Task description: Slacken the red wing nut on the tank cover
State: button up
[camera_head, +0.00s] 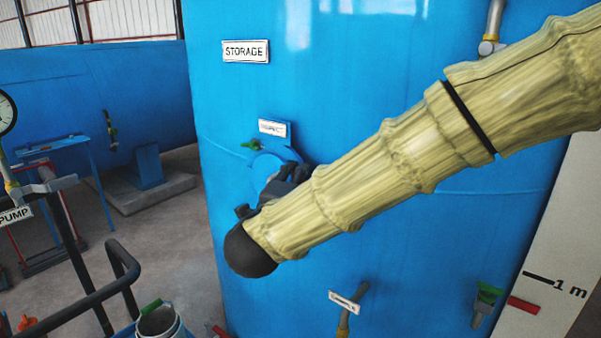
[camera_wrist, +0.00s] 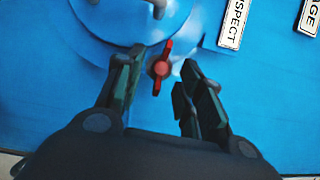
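The red wing nut (camera_wrist: 162,68) shows in the wrist view at the edge of the round blue tank cover (camera_wrist: 108,18). Its two wings run nearly up and down in that picture. My gripper (camera_wrist: 162,72) is open, with one dark finger on each side of the nut and a visible gap to each. I cannot tell how deep the fingers reach around it. In the head view my gripper (camera_head: 290,172) is in front of the cover (camera_head: 262,163), and my sleeved arm hides the red nut and most of the cover.
The blue storage tank (camera_head: 330,90) fills the middle. An INSPECT label (camera_wrist: 229,22) and a green wing nut (camera_head: 252,145) are near the cover. A sample tap (camera_head: 345,308) and a green-handled valve (camera_head: 486,300) stick out below. A dark rail (camera_head: 100,290) stands at left.

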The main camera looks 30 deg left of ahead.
jog(key=shift+w+a, duration=0.15)
jog(key=shift+w, duration=0.2)
grip_shut()
jog(key=shift+f+b, duration=0.15)
jog(key=shift+b, duration=0.2)
